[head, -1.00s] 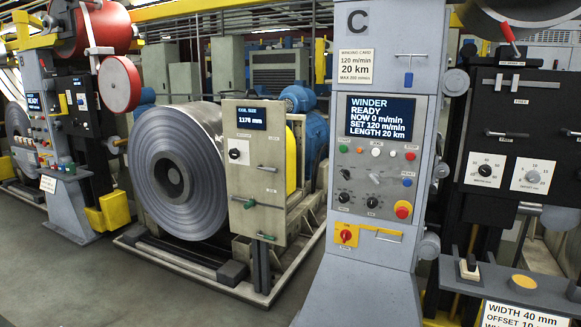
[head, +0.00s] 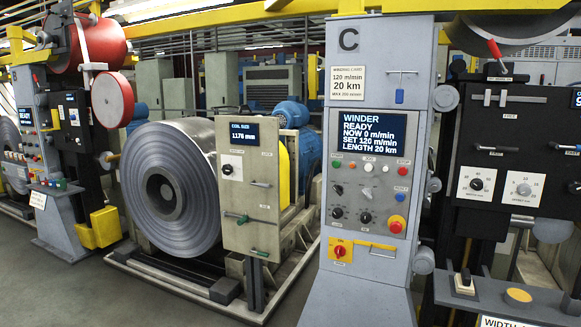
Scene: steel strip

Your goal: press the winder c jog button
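The winder C column (head: 383,75) stands right of centre, marked with a large "C". Its control panel (head: 345,222) has a screen (head: 371,131) reading "WINDER READY, NOW 0 m/min, SET 120 m/min, LENGTH 20 km". In the row below the screen are a green button (head: 337,164), a white button (head: 369,167) and a red button (head: 402,170). The white button's small label looks like "JOG". My gripper is not in view.
A large steel coil (head: 166,193) and a beige cabinet (head: 250,205) stand left of the column. A black panel with dials (head: 505,200) stands to the right. A grey ledge (head: 500,298) juts out at lower right. Open floor (head: 95,295) shows at lower left.

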